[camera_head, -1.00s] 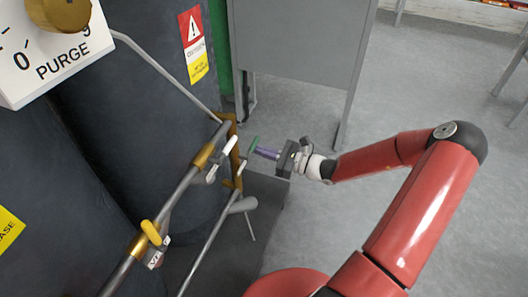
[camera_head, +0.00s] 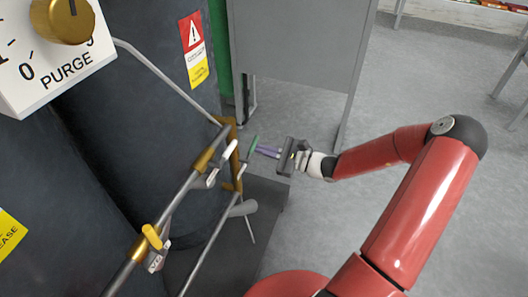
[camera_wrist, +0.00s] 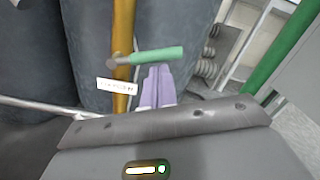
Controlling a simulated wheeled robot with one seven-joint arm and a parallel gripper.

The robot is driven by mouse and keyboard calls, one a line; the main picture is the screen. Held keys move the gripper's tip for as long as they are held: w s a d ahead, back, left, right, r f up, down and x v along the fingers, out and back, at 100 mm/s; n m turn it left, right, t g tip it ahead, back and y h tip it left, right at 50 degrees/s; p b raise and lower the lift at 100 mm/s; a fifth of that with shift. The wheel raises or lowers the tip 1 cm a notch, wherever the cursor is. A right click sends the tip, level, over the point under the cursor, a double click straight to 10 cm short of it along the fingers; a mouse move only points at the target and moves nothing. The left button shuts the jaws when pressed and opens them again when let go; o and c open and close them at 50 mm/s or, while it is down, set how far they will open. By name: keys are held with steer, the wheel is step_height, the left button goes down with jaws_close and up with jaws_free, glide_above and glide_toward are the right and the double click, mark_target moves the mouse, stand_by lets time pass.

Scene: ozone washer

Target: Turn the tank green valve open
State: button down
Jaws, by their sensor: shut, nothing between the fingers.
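The green valve handle (camera_head: 253,146) is a small lever on the brass pipe beside the dark tanks. In the wrist view the green handle (camera_wrist: 157,56) reaches right from a grey pivot on the upright brass pipe (camera_wrist: 123,50). My gripper (camera_head: 260,150) has purple fingers and points left at the handle. In the wrist view my gripper (camera_wrist: 159,70) has its fingertips just below the handle, close to its middle. The fingers are shut with nothing between them. I cannot tell whether the tips touch the handle.
A white-handled valve (camera_head: 229,150) and a yellow-handled valve (camera_head: 151,237) sit on the nearer pipes. A grey panel (camera_head: 296,45) stands behind my gripper, with a green cylinder (camera_head: 220,50) beside it. A white PURGE box (camera_head: 75,65) is at upper left.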

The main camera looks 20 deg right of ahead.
steer(key=r+n, duration=0.1)
steer(key=n, duration=0.1)
steer(key=r+n+b, duration=0.1)
steer(key=n, duration=0.1)
steer(key=shift+s+a+r, duration=0.3)
steer(key=shift+s+a+r+n+g+b, duration=0.15)
steer(key=shift+s+a+r+n+b, duration=0.25)
steer(key=shift+n+b, duration=0.9)
steer(key=shift+s+a+r+n+g+b, duration=0.15)
steer(key=shift+s+r+n+b, duration=0.35)
steer(key=shift+n, duration=1.35)
steer(key=shift+s+a+r+n+g+b, duration=0.1)
steer(key=shift+s+a+r+n+b, duration=0.3)
steer(key=shift+n+b, duration=0.95)
steer(key=shift+w+d+r+n, duration=0.1)
steer(key=shift+n, duration=0.2)
